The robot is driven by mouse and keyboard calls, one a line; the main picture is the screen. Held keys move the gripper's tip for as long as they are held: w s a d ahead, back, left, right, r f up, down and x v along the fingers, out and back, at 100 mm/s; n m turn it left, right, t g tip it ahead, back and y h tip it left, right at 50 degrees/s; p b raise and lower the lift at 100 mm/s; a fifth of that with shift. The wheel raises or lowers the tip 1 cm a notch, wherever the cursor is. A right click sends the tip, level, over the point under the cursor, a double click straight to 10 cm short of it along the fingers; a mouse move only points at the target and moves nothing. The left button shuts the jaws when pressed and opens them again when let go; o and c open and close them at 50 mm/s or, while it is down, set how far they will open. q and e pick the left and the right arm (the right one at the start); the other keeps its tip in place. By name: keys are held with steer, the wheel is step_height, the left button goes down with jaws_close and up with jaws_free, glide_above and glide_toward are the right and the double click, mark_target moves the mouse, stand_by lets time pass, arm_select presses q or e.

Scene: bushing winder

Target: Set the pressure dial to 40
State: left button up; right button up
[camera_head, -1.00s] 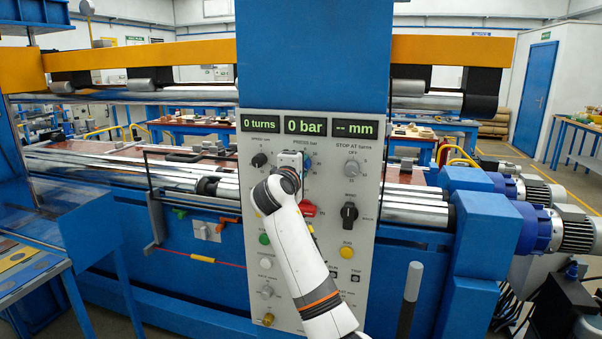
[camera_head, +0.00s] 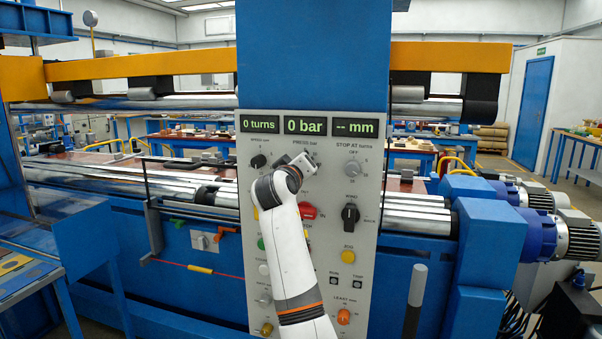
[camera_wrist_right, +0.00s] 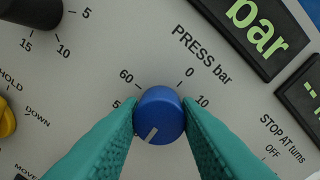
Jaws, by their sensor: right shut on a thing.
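The pressure dial is a round blue knob (camera_wrist_right: 159,114) under the "PRESS bar" label in the right wrist view. Its white mark points down and to the left. The 0 and 10 marks show on its upper right and 60 on its upper left; 50 is partly covered, and the lower scale is hidden by the fingers. My right gripper (camera_wrist_right: 160,117) is shut on the knob, one teal finger on each side. In the head view my right gripper (camera_head: 305,166) is at the panel and hides the dial. The pressure display (camera_head: 305,125) reads 0 bar. My left gripper is out of view.
The grey control panel (camera_head: 362,262) holds other controls close by: a black speed knob (camera_head: 258,161), a grey stop-at-turns knob (camera_head: 354,169), a black wind switch (camera_head: 350,215) and a red button (camera_head: 308,211). Steel rollers lie on both sides of the panel.

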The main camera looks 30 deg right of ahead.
steer(key=shift+f+m, duration=0.15)
steer(key=shift+m, duration=0.35)
steer(key=o, duration=1)
steer(key=b+v, duration=0.3)
steer(key=v, duration=0.9)
